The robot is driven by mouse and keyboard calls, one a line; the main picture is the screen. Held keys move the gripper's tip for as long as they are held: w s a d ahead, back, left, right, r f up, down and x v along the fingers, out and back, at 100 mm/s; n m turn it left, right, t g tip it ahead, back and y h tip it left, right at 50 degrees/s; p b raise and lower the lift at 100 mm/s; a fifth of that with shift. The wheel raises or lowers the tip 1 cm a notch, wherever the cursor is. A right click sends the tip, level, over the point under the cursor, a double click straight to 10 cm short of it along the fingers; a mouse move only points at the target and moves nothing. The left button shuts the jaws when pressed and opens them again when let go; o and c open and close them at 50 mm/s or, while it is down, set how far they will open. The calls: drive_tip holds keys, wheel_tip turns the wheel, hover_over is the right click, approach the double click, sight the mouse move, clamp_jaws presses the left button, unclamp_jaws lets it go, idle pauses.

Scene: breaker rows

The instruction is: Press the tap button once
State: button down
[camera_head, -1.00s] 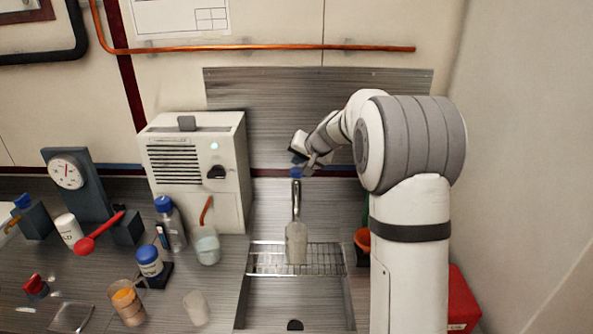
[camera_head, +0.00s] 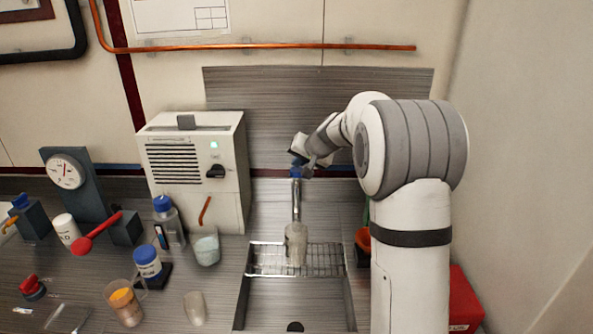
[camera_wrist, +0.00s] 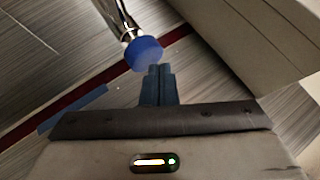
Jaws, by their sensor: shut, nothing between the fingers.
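The tap button is a blue round cap (camera_head: 296,172) on top of the chrome tap (camera_head: 296,200) at the back of the sink. In the wrist view the blue cap (camera_wrist: 143,53) is just beyond my fingertips, slightly left of them. My gripper (camera_wrist: 160,70) is shut with nothing between its fingers. In the head view my gripper (camera_head: 306,170) is beside the cap at its right; I cannot tell whether they touch. A clear cup (camera_head: 296,243) stands on the wire rack (camera_head: 322,259) below the tap.
A beige machine (camera_head: 195,165) with a dark knob stands left of the tap. Bottles, beakers and a dial gauge (camera_head: 66,172) crowd the left counter. An orange funnel-like thing (camera_head: 363,239) and a red box (camera_head: 462,300) are at the right, partly behind my arm.

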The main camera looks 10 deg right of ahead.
sight(299, 171)
drive_tip(key=shift+f+b, duration=0.95)
idle(0.6)
drive_tip(key=shift+r, duration=0.1)
drive_tip(key=shift+r+p, duration=0.9)
drive_tip(key=shift+r, duration=0.4)
drive_tip(key=shift+r+p, duration=1.65)
drive_tip(key=shift+r, duration=0.9)
drive_tip(key=shift+s, duration=0.1)
